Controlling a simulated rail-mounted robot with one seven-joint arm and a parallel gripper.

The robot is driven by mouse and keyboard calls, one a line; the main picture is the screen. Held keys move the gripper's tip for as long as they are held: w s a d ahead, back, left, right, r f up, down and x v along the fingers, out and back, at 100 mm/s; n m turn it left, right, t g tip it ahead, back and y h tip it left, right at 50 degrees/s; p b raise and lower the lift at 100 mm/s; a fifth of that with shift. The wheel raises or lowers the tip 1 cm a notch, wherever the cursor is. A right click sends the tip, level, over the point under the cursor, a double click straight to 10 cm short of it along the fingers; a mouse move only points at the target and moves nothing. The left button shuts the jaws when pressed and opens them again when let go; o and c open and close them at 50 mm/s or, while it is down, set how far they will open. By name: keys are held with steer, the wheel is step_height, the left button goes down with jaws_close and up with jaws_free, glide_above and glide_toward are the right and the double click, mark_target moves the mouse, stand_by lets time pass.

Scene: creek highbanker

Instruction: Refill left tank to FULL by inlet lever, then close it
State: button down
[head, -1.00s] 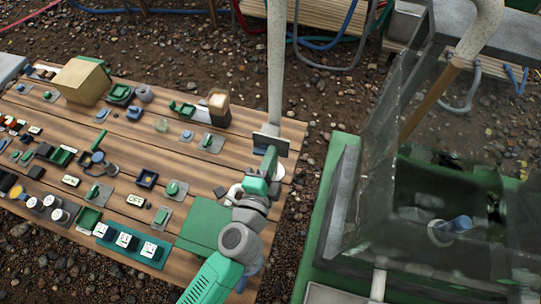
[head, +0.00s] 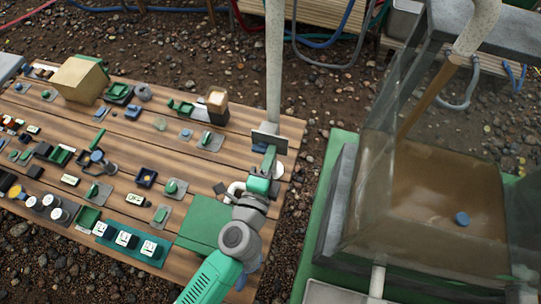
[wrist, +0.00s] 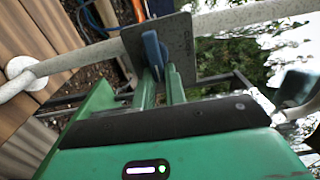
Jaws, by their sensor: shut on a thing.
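The clear-walled tank (head: 366,180) stands at the right of the head view with brown water (head: 430,190) in it. A blue float (head: 462,218) shows at the water surface. No FULL mark is readable. A pale pipe (head: 276,60) rises from the bench, with a grey plate (head: 269,139) on it. In the wrist view a blue lever (wrist: 152,48) stands in front of the grey plate (wrist: 178,40). My gripper (head: 266,165) is shut on this lever; its green fingers also show in the wrist view (wrist: 160,85). The lever's far side is hidden.
The wooden bench (head: 140,165) left of my gripper holds many small switches and dials. A beige box (head: 80,80) stands at its back. A green panel (head: 205,222) lies close to my arm. Gravel shows between bench and tank.

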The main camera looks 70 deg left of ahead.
steer(key=c, duration=1.4)
jaws_free()
steer(key=shift+s+a+f, duration=0.15)
steer(key=shift+s, duration=0.1)
steer(key=shift+w, duration=0.1)
steer(key=b+v, duration=0.2)
steer(key=v, duration=0.6)
steer(key=b+v, duration=0.6)
steer(key=v, duration=0.6)
stand_by(3.8)
